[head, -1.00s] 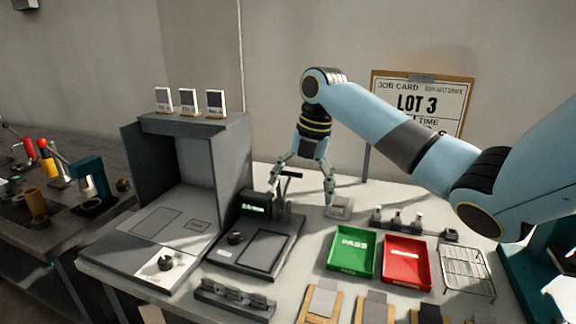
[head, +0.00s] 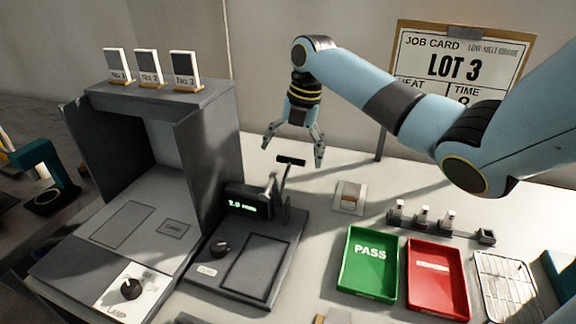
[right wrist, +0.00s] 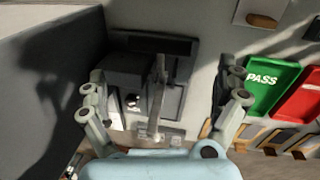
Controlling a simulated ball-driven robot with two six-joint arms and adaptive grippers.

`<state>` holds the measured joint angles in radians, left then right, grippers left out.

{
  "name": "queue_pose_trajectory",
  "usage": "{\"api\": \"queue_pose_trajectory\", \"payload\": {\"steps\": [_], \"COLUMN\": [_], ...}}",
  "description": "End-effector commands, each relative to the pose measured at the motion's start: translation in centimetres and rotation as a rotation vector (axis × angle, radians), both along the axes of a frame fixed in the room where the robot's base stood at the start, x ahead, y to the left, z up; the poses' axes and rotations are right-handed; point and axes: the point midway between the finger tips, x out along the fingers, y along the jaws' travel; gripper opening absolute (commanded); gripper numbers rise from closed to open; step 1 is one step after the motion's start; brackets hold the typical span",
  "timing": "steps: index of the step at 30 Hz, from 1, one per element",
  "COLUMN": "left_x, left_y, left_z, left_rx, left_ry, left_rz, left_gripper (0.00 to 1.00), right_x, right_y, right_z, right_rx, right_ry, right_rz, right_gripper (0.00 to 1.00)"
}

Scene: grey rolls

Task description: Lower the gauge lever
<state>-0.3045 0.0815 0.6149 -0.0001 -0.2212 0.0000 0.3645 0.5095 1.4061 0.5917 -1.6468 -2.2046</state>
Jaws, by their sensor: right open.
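The thickness gauge has a dark base (head: 205,272), a lit green display (head: 242,207) and a black knob (head: 221,248). Its grey lever stands up with a black cross handle (head: 290,161) on top. In the right wrist view the handle (right wrist: 150,43) shows as a dark bar with the lever arm below it, in the space between my fingers. My right gripper (head: 293,154) is open and empty, fingers pointing down, close to the handle; I cannot tell whether it touches. My left gripper is not in view.
A grey booth (head: 160,95) with small cards on top stands left of the gauge. A small block (head: 349,197), a green PASS tray (head: 349,287), a red tray (head: 417,300) and a wire rack (head: 507,290) lie to the right. A job card (head: 460,60) stands behind.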

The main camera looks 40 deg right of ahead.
Motion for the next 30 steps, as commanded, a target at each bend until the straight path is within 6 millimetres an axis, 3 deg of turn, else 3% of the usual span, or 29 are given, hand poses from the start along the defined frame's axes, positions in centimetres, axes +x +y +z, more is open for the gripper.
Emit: {"api": "queue_pose_trajectory", "payload": {"steps": [3, 9, 20, 30], "left_x": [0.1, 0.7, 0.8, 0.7], "left_y": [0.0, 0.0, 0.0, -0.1], "left_z": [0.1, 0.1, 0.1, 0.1], "left_rx": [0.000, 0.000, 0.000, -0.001], "left_ry": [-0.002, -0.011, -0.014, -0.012], "left_rz": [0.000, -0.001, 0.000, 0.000], "left_gripper": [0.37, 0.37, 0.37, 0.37], "right_x": [0.3, 0.8, 0.8, 0.9], "right_y": [0.3, 0.5, 0.5, 0.6], "right_z": [-2.4, -4.8, -5.4, -5.4], "right_rx": [0.003, 0.001, -0.001, 0.001], "right_ry": [0.003, 0.001, -0.001, -0.003], "right_rz": [-0.001, 0.000, 0.001, 0.001], "right_gripper": [1.00, 1.00, 1.00, 0.57]}}
